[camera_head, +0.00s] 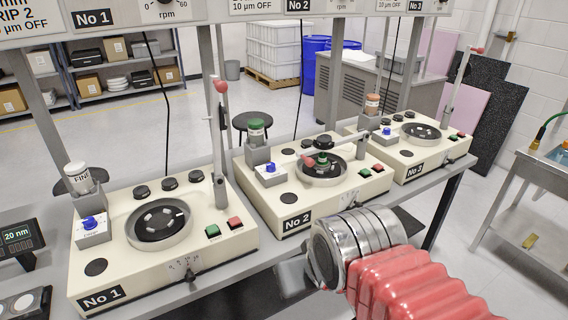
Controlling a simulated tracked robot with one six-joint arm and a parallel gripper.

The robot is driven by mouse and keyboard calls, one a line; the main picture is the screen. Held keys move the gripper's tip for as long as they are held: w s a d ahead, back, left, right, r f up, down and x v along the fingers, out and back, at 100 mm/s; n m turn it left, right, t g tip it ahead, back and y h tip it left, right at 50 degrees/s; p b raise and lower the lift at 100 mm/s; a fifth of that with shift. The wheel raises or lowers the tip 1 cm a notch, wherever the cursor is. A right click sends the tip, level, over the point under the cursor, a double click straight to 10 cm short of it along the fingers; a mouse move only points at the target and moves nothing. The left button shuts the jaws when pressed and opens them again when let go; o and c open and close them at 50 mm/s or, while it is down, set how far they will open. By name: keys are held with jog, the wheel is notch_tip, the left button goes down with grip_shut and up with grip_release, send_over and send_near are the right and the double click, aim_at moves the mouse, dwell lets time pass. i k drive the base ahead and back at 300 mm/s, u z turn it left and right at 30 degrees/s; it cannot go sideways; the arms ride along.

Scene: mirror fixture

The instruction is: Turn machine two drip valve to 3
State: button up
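Machine No 2 (335,197) is the cream polishing unit in the middle of the bench. Its drip valve looks to be the blue knob (269,168) on a small white box at its left, below a green-capped bottle (257,132). The number the knob points to is too small to read. My gripper (291,277) shows only as a grey part beyond my metal wrist, in front of machine No 2 and below its label. It is well apart from the knob. Its fingers are mostly hidden, so its opening cannot be made out.
Machine No 1 (120,262) stands left and machine No 3 (432,152) right, each with a blue knob and an upright red-balled lever. On No 2 a red-balled arm lies low over the plate (322,172). Grey posts (286,95) rise behind the machines. A sink stands far right.

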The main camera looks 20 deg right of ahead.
aim_at(271, 167)
jog(key=z, duration=0.25)
jog(key=i, duration=1)
jog(key=u, duration=0.2)
jog(key=k, duration=0.45)
jog(key=u, duration=0.6)
jog(key=k, duration=0.9)
jog(key=u, duration=0.15)
jog(key=i, duration=0.9)
jog(key=z, duration=0.2)
